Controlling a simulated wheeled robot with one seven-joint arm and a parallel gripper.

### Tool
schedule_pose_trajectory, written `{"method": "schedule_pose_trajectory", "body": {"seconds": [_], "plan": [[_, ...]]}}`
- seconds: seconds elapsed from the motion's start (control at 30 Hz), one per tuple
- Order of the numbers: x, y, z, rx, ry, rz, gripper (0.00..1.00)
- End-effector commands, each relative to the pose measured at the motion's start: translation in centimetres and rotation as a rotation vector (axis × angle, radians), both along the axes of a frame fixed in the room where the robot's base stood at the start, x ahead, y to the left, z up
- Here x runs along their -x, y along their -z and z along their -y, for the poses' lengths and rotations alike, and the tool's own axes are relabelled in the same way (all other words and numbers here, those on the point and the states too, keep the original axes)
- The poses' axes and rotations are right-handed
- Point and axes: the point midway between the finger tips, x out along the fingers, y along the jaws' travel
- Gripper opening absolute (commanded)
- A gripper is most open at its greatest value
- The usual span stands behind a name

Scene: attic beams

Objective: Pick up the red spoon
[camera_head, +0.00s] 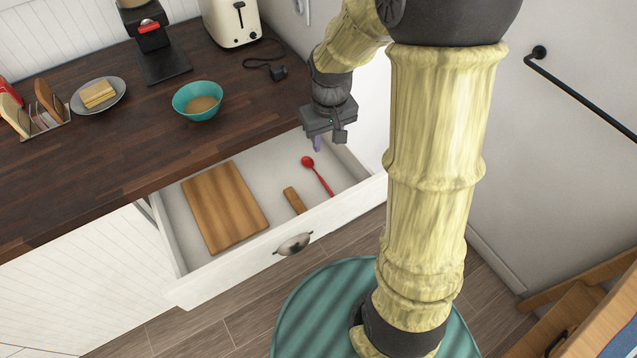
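The red spoon (318,175) lies in the open white drawer (188,240), near its right end. Its round bowl points to the back left and its handle runs toward the drawer's front panel. My gripper (316,145) points down over the back right part of the drawer, just above and behind the spoon's bowl in the picture. A small purple-grey finger part shows below the gripper body. The gap between the fingers is not visible, so I cannot tell whether it is open. The spoon lies apart from the gripper.
A wooden cutting board (225,205) and a short wooden handle (294,200) lie left of the spoon. The drawer's front panel and right wall border it closely. On the dark counter stand a teal bowl (183,90), a plate with bread (116,86) and a toaster (215,35).

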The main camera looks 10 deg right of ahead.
Motion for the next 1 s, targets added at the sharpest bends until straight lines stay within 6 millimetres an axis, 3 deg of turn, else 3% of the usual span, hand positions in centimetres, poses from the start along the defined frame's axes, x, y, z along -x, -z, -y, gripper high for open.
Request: {"method": "schedule_pose_trajectory", "body": {"seconds": [0.03, 0.1, 0.27, 0.67, 1.0], "plan": [[-1.8, 2.3, 0.0, 0.000, -0.025, -0.024, 0.36], [-3.7, 3.6, -0.1, -0.002, -0.056, -0.051, 0.36], [-5.9, 5.0, -0.1, -0.004, -0.098, -0.084, 0.36], [-6.1, 5.1, -0.2, -0.003, -0.105, -0.089, 0.36], [-6.0, 10.3, -0.2, -0.004, -0.105, -0.092, 0.36]]}}
